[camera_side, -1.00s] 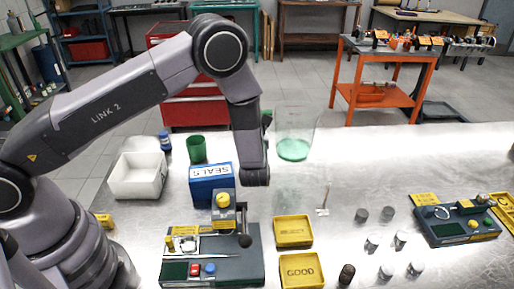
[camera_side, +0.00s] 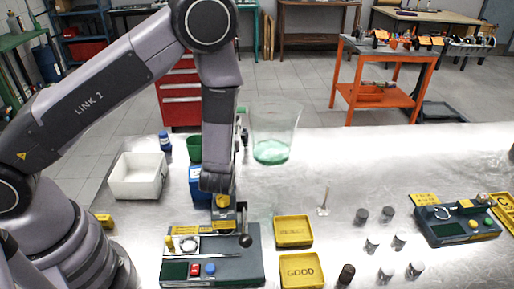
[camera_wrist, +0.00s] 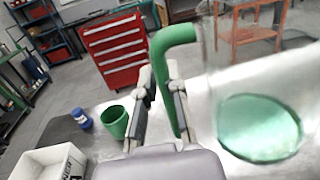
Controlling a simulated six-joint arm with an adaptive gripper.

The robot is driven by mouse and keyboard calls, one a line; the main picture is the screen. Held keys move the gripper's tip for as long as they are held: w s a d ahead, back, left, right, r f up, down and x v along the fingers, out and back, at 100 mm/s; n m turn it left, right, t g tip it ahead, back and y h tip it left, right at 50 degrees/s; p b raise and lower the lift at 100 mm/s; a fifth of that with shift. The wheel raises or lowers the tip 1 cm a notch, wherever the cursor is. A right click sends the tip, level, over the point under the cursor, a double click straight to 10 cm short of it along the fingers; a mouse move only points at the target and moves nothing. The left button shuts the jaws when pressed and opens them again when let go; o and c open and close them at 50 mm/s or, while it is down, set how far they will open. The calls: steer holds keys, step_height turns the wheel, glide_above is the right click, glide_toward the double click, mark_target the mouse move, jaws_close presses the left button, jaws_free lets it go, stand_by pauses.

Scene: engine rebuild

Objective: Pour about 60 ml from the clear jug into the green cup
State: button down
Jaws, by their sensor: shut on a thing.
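The clear jug (camera_side: 277,128) holds pale green liquid (camera_side: 271,152) in its lower part and stands roughly upright, seemingly above the bench. Its green handle (camera_wrist: 182,36) shows in the wrist view, with the jug's clear wall to the right. My gripper (camera_wrist: 160,78) is shut on this handle; in the side view my arm hides most of the fingers. The green cup (camera_side: 194,147) stands on the bench left of the jug, partly hidden by my arm. In the wrist view the cup (camera_wrist: 115,122) is upright, left of my fingers, its inside looking dark.
A white bin (camera_side: 138,177) and a blue bottle (camera_side: 165,142) stand left of the cup. The blue seals box (camera_side: 196,188) is in front of the cup, partly behind my arm. Yellow trays (camera_side: 293,231) and small metal parts lie nearer.

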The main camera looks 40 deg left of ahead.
steer(key=s+a+f+n+g+y, duration=0.2)
steer(key=s+a+n+g+y, duration=0.2)
steer(key=s+a, duration=0.55)
steer(key=s+a+f+n+g+y, duration=0.1)
steer(key=s+a+n+g, duration=0.2)
steer(key=s+g, duration=0.3)
steer(key=s+a+f+n+g+y, duration=0.1)
steer(key=s+a+n+g+y, duration=0.1)
steer(key=s+n+g, duration=0.3)
steer(key=s+a+g, duration=0.1)
steer(key=s, duration=0.1)
steer(key=shift+s+g, duration=0.35)
steer(key=shift+g, duration=0.05)
steer(key=shift+a, duration=0.1)
steer(key=w+a+r+m, duration=0.2)
steer(key=w+r+m, duration=0.5)
steer(key=w+m, duration=0.5)
steer(key=shift+w+a+r+g, duration=0.2)
steer(key=shift+w+r+g, duration=0.1)
steer(key=shift+g, duration=0.1)
steer(key=shift+w+a+f+m, duration=0.1)
steer(key=shift+w+f+m, duration=0.4)
steer(key=shift+m, duration=0.2)
